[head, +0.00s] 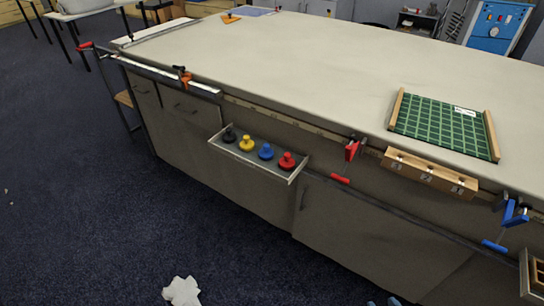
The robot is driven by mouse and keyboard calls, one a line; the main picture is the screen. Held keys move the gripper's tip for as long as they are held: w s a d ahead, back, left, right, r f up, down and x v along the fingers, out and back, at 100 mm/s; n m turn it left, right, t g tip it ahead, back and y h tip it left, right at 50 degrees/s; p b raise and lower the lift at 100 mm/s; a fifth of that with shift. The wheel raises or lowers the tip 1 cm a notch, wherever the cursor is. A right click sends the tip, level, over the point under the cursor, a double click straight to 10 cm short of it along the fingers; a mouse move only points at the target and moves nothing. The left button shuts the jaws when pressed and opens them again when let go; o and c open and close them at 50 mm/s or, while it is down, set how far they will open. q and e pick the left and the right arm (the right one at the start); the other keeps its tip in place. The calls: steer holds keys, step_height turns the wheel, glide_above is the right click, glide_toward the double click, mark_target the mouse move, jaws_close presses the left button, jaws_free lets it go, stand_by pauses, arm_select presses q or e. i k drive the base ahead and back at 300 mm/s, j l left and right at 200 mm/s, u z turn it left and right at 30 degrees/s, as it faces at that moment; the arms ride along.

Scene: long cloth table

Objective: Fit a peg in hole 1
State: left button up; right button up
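Several pegs with round knobs stand in a row in a shallow grey tray (292,179) on the front of the table. From left to right they are a black peg (229,135), a yellow peg (246,143), a blue peg (265,151) and a red peg (287,161). A wooden block (429,176) with small labels is fixed at the table's front edge on the right. The labels seem to read 1, 2 and 3 from left to right. The insides of its holes cannot be made out. Neither of my grippers can be made out in the head view.
A red clamp (351,151) sits between tray and block; a blue clamp (515,215) is right of the block. A green grid board (445,125) lies on the table (290,70), which is otherwise largely clear. A crumpled white shape (182,291) shows at the bottom.

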mark_target(464, 187)
steer(key=l+z, duration=0.1)
steer(key=z, duration=0.8)
steer(key=l+z, duration=0.15)
steer(key=z, duration=0.3)
steer(key=i+z, duration=0.1)
steer(key=z, duration=0.8)
steer(key=i+l, duration=0.05)
